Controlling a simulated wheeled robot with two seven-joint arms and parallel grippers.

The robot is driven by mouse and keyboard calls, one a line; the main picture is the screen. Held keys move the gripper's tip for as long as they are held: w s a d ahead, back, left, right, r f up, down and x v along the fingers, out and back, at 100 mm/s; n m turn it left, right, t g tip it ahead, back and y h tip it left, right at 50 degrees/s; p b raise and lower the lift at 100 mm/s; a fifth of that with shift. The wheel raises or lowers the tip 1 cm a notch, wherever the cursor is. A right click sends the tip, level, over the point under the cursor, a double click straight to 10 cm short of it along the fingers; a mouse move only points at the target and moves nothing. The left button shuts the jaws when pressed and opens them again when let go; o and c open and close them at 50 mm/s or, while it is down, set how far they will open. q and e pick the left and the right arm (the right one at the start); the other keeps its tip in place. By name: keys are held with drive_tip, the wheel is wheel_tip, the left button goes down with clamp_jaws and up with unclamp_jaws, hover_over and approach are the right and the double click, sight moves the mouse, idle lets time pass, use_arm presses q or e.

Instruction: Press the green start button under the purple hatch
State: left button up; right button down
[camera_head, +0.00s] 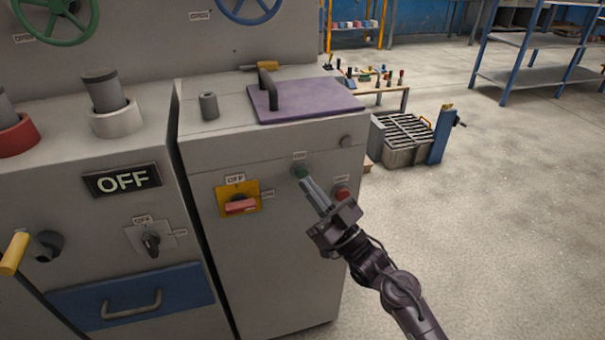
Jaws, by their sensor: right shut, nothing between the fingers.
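The green start button (301,172) is on the front face of the grey cabinet, below the purple hatch (312,100). The hatch lies flat on the cabinet top and has a dark upright handle (268,88). My right gripper (306,182) is shut and empty. Its fingertips are at the lower edge of the green button in the picture; whether they touch it I cannot tell. A red button (342,192) sits to the right, partly behind my gripper. My left gripper is not in view.
A yellow switch plate with a red handle (240,205) is left of the green button. A grey panel with an OFF sign (122,180), a rotary switch (151,241) and a blue drawer (130,292) stands further left. Open floor (500,220) lies to the right.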

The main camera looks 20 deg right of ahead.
drive_tip(key=shift+w, duration=0.2)
drive_tip(key=shift+w, duration=0.25)
drive_tip(key=shift+w, duration=0.45)
idle(0.6)
drive_tip(key=shift+s, duration=0.15)
drive_tip(key=shift+s+p, duration=0.3)
drive_tip(key=shift+s, duration=0.45)
drive_tip(key=s+p, duration=0.2)
drive_tip(key=s, duration=0.3)
drive_tip(key=shift+p, duration=0.3)
